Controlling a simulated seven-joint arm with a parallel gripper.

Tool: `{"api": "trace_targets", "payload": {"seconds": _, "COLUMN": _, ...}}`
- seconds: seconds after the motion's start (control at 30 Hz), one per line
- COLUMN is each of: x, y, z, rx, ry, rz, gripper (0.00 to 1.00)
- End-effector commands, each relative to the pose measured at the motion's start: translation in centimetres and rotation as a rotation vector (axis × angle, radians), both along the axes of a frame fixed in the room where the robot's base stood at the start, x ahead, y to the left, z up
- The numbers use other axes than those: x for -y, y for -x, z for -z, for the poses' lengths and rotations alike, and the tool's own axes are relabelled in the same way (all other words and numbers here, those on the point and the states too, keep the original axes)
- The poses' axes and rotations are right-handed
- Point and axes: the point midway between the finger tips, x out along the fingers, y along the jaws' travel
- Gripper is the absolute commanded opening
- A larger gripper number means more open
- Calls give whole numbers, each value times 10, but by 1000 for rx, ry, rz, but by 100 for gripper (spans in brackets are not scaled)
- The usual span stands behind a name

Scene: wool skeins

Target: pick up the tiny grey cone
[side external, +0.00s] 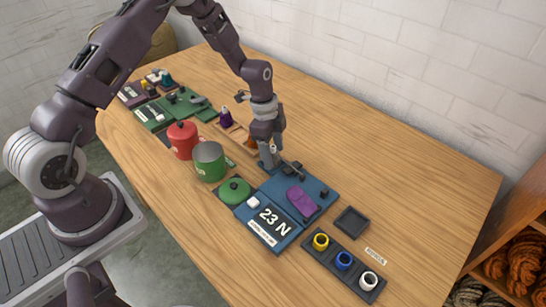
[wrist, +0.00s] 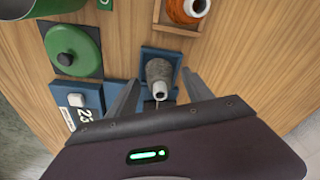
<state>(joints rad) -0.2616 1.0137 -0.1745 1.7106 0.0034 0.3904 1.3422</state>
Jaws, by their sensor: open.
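In the side external view my gripper (side external: 268,160) is low over the blue tray area, pointing down. It mostly hides the cone there, so I cannot tell whether the fingers touch it.
An orange cone (wrist: 187,8) stands in a wooden tray beyond the grey one. A green lid (wrist: 73,48), green pot (side external: 210,160) and red canister (side external: 183,139) are close by. A blue board (side external: 268,220) lies in front. The table's right side (side external: 420,180) is clear.

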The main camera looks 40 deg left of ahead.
Motion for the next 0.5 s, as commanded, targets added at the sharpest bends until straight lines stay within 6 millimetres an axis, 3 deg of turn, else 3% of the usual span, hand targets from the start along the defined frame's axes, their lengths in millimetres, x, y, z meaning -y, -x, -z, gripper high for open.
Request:
{"api": "trace_targets", "payload": {"seconds": 0.13, "x": 0, "y": 0, "z": 0, "rx": 0, "ry": 0, "rz": 0, "gripper": 57}}
{"api": "trace_targets", "payload": {"seconds": 0.4, "x": 0, "y": 0, "z": -1, "rx": 0, "ry": 0, "rz": 0, "gripper": 4}}
{"api": "trace_targets", "payload": {"seconds": 0.5, "x": 0, "y": 0, "z": -1, "rx": 0, "ry": 0, "rz": 0, "gripper": 0}}
